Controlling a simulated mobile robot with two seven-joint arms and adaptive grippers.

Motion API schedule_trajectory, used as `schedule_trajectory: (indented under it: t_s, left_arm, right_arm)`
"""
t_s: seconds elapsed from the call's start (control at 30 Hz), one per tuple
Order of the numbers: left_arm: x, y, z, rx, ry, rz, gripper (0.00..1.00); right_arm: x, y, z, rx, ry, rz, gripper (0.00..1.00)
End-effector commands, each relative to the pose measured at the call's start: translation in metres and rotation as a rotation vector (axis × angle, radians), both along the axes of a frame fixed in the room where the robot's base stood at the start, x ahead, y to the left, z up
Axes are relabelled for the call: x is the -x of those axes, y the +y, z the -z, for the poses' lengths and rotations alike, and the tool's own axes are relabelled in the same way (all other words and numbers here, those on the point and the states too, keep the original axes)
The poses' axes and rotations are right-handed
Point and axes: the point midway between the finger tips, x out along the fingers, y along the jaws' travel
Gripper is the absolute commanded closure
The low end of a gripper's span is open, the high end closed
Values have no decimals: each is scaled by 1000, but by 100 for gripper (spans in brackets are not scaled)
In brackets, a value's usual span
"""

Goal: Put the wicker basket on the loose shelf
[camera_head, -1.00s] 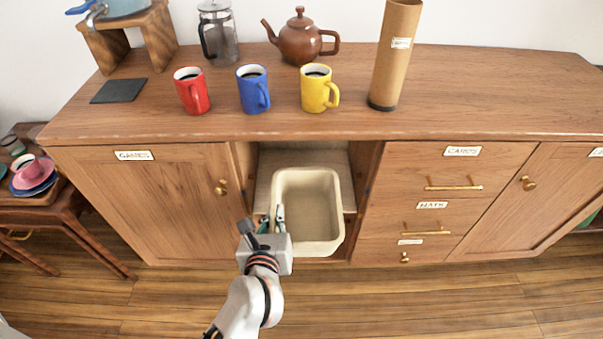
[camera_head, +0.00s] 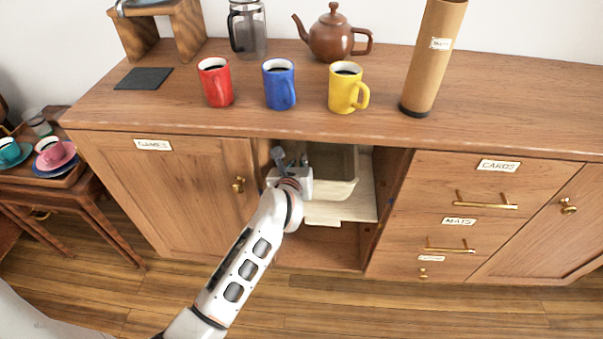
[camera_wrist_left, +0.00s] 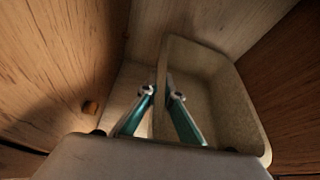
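The wicker basket (camera_head: 340,168), a pale deep bin, is inside the open bay of the cabinet, partly behind my left arm. The loose shelf (camera_head: 352,208) is a light board in that bay, below the basket; I cannot tell whether the basket rests on it. My left gripper (camera_head: 290,157) is at the basket's left side. In the left wrist view, the gripper's teal fingers (camera_wrist_left: 162,96) are on either side of the basket's wall (camera_wrist_left: 240,108), closed on it. My right gripper is not in view.
A door (camera_head: 185,195) is left of the bay and drawers (camera_head: 470,195) are right of it. The bay's side walls are close on both sides. Red (camera_head: 215,83), blue (camera_head: 279,85) and yellow (camera_head: 346,90) mugs stand on the top above.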

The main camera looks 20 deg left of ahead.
Motion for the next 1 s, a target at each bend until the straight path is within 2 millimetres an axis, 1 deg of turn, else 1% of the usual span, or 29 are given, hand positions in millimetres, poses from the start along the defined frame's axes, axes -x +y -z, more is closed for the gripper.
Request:
schedule_trajectory:
  t_s: [0.03, 0.17, 0.27, 0.37, 0.4, 0.47, 0.53, 0.6, 0.67, 0.77, 0.93, 0.97, 1.0]
  left_arm:
    - [1, 0, 7, 0, 3, 0, 100]
    - [0, 0, 11, 0, -1, 0, 100]
    - [1, -1, 25, 1, 4, 1, 100]
    - [3, -1, 45, 2, 9, 0, 100]
    - [3, -1, 53, 0, 10, 0, 100]
    - [2, 0, 60, 1, 8, 0, 100]
    - [-2, 1, 60, 0, 3, 0, 100]
    - [-3, 1, 56, 0, -1, 1, 100]
    - [-4, 1, 54, -1, -4, 0, 100]
    - [-4, 1, 53, -1, -5, 0, 100]
    - [-3, 1, 59, 0, -2, 1, 100]
    - [-3, 1, 59, -1, 0, 0, 87]
    - [-3, 1, 59, -1, -1, 0, 78]
  right_arm:
    - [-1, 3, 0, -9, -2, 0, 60]
    - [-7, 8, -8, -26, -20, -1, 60]
    - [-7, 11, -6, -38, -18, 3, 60]
    - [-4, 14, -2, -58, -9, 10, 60]
    - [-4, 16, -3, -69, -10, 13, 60]
    - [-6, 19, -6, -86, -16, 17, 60]
    - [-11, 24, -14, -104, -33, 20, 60]
    - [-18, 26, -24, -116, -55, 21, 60]
    - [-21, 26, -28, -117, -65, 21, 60]
    - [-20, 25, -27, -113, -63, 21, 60]
    - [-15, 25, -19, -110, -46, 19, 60]
    - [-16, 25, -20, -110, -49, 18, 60]
    - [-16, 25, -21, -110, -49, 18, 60]
